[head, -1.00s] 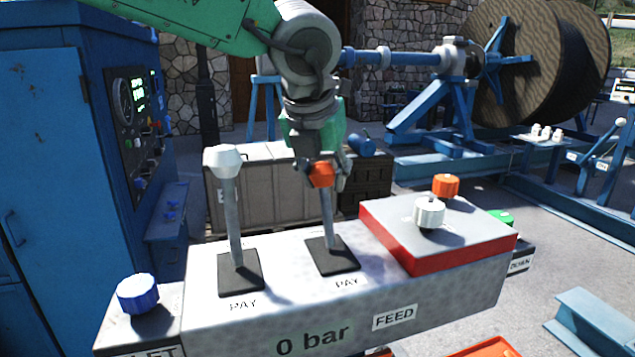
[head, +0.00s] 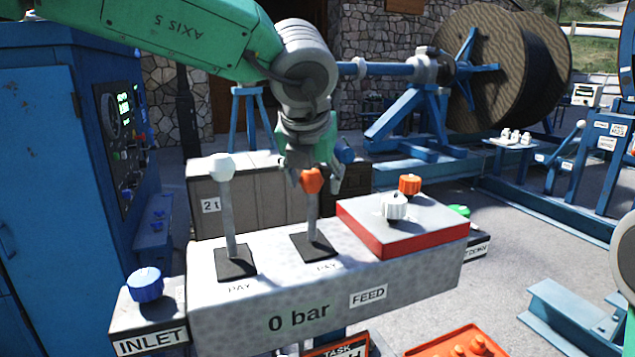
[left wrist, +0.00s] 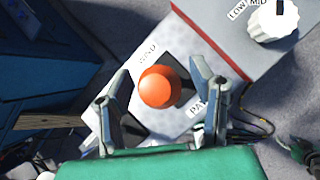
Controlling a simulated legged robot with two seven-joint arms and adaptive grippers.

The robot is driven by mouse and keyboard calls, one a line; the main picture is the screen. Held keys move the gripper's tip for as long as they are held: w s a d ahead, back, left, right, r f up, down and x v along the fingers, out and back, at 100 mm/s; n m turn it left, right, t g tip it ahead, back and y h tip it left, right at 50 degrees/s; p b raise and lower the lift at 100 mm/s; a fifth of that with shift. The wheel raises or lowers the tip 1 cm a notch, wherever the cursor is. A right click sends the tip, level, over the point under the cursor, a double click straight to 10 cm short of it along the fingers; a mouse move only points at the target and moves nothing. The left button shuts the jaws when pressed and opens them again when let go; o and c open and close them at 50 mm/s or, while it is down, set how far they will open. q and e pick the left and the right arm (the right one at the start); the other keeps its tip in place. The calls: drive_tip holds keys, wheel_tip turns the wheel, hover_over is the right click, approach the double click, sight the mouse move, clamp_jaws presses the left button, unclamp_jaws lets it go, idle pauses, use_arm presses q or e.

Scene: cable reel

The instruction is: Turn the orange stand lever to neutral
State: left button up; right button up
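The orange-knobbed stand lever (head: 312,181) stands close to upright from a black plate on the grey control stand (head: 215,310). In the left wrist view its round orange knob (left wrist: 160,87) lies between the fingers. My left gripper (head: 328,182) is at the knob from behind and above. In the left wrist view the left gripper (left wrist: 158,80) is open, with a gap on each side of the knob. WIND and PAY labels lie on opposite sides of the lever plate.
A white-knobbed lever (head: 222,168) stands close on the left. A red-edged box with a white dial (head: 395,206) and an orange knob (head: 410,184) is on the right. A blue knob (head: 145,285) is at the INLET label. A blue cabinet (head: 45,180) stands far left.

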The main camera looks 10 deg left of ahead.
use_arm(q)
drive_tip(key=shift+s+a, duration=0.1)
drive_tip(key=shift+s, duration=0.2)
drive_tip(key=shift+a+r, duration=0.1)
drive_tip(key=shift+r, duration=0.05)
drive_tip(key=v, duration=1.1)
drive_tip(key=shift+s+r, duration=0.25)
